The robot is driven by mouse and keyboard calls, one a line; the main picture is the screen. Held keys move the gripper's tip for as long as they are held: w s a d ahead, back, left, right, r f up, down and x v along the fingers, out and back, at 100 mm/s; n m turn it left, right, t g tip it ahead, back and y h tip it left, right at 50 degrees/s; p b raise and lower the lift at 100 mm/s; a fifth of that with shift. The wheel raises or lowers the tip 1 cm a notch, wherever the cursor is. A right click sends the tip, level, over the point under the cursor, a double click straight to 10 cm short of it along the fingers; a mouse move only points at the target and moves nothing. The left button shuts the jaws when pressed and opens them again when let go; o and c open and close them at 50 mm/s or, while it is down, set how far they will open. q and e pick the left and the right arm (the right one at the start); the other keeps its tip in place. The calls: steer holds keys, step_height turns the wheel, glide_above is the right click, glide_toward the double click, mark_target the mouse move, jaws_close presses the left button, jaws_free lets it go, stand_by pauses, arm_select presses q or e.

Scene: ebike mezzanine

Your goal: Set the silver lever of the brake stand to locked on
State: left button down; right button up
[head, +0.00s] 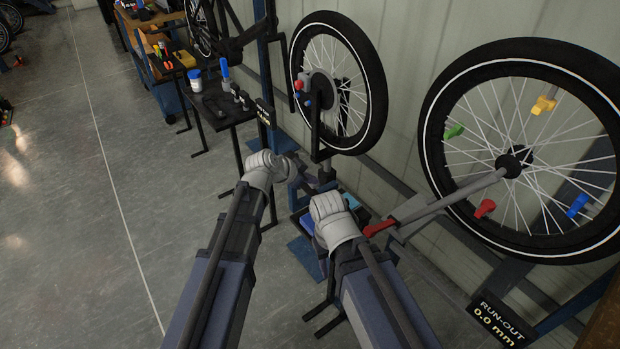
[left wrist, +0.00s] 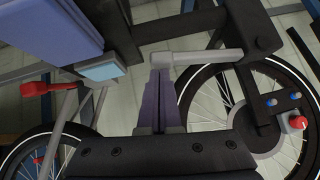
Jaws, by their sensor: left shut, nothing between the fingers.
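The silver lever (left wrist: 205,56) is a pale bar in the left wrist view, lying roughly level. In the head view, the left gripper (head: 306,178) is low in front of the black-tyred wheel (head: 374,85), and I cannot make out the lever clearly. My right gripper's (head: 333,215) fingers are hidden behind its wrist.
A larger wheel (head: 432,130) with coloured clips stands at right, with a red-handled grey bar (head: 450,199) and a run-out display (head: 497,318). A small black bench (head: 222,117) with tools is behind the left arm.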

arm_select(q)
steer(key=shift+r, duration=0.2)
steer(key=shift+r+p, duration=0.75)
steer(key=shift+p, duration=0.1)
steer(key=w+d+r+p+v, duration=0.1)
steer(key=r+p+v, duration=0.1)
steer(key=p+v, duration=0.8)
steer(key=shift+s+a+r+p, duration=0.3)
steer(key=shift+s+r+p, duration=0.1)
steer(key=shift+s+r, duration=0.45)
steer(key=shift+w, duration=0.1)
